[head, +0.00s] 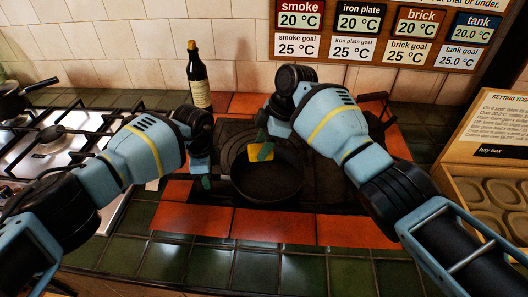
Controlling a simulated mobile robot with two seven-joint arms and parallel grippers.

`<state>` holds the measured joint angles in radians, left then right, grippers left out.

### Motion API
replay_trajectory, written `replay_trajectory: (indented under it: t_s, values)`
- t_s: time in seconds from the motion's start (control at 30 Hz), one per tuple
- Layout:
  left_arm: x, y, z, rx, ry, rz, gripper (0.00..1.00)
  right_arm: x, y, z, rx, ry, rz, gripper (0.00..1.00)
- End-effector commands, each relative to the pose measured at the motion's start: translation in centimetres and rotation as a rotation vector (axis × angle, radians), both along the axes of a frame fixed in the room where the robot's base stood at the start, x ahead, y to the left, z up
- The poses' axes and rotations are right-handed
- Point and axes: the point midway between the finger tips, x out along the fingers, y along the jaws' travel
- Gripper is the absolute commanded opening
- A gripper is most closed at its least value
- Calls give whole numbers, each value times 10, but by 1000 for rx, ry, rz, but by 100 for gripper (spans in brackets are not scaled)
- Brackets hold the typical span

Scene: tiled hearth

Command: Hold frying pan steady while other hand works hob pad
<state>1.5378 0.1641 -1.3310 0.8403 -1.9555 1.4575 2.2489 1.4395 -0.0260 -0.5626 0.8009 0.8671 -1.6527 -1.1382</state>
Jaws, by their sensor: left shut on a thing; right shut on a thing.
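The black frying pan (268,184) sits on the dark iron plate in the middle of the hearth. My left gripper (206,180) is at the pan's left side, shut on its handle, which is mostly hidden by the fingers. My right gripper (262,140) is over the pan's far part, shut on a small yellow pad (260,152). The pad is over or against the pan's inside; I cannot tell whether it touches. My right forearm hides the right part of the plate.
A dark bottle (198,80) stands behind my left gripper. A steel gas hob (60,135) with a black pot (12,100) is at the left. A wooden hay box (490,190) is at the right. A panel of temperature signs (380,35) hangs on the wall. Green tiles (240,265) in front are clear.

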Motion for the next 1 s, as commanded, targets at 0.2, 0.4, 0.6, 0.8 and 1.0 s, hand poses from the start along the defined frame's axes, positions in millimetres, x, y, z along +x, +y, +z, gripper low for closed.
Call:
replay_trajectory:
  t_s: [0.2,0.4,0.6,0.8,1.0]
  values:
    - [0,0,1,0,-1,1,0,0,0,-1,0,1,-17,22]
    - [0,0,1,1,-1,1,0,1,0,-5,2,-1,-183,22]
    - [0,1,1,1,-1,1,0,5,1,-9,2,-2,-485,22]
    - [0,0,1,1,-1,1,0,8,1,-10,1,-3,-798,22]
    - [0,0,1,1,-1,1,0,12,1,-8,2,-3,-1112,22]
